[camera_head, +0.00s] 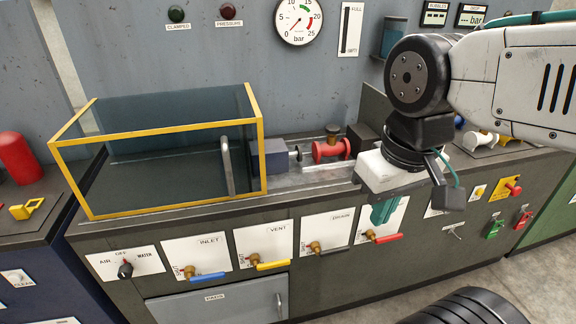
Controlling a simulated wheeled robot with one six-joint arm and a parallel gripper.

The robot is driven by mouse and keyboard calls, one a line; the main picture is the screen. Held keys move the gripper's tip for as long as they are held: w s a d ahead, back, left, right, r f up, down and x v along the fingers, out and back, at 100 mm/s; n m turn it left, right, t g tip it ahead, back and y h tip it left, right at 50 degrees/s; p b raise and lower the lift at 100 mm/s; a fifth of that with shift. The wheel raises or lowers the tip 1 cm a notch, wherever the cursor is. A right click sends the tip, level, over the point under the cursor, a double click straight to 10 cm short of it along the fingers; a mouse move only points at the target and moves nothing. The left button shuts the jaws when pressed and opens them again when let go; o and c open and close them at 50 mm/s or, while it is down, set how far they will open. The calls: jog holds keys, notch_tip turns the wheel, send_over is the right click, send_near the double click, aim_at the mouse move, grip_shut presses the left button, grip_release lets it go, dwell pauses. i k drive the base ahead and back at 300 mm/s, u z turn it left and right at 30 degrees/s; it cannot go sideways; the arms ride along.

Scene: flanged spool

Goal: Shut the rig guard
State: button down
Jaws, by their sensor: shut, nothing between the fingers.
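The rig guard (82,177) is a clear box with a yellow frame, standing on the left part of the bench top. An upright grey handle (227,165) is on its right part. A red flanged spool (331,149) lies to the right of the guard, beside a dark blue-grey block (269,157), and is not covered by the guard. My gripper (384,212) is shut and empty, pointing down in front of the bench's front edge, right of the guard and spool. My wrist hides part of the bench behind it.
The bench front carries valve panels with blue (208,277), yellow (273,265) and red (388,238) levers below the edge. A dark block (362,139) stands right of the spool. A pressure gauge (298,22) is on the back wall. Bench top between guard and my wrist holds the spool fixture.

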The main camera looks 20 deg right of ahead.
aim_at(53, 145)
jog(key=z, duration=0.25)
jog(key=k, duration=0.2)
jog(key=u, duration=0.85)
jog(key=i, duration=0.65)
jog(key=u, duration=0.35)
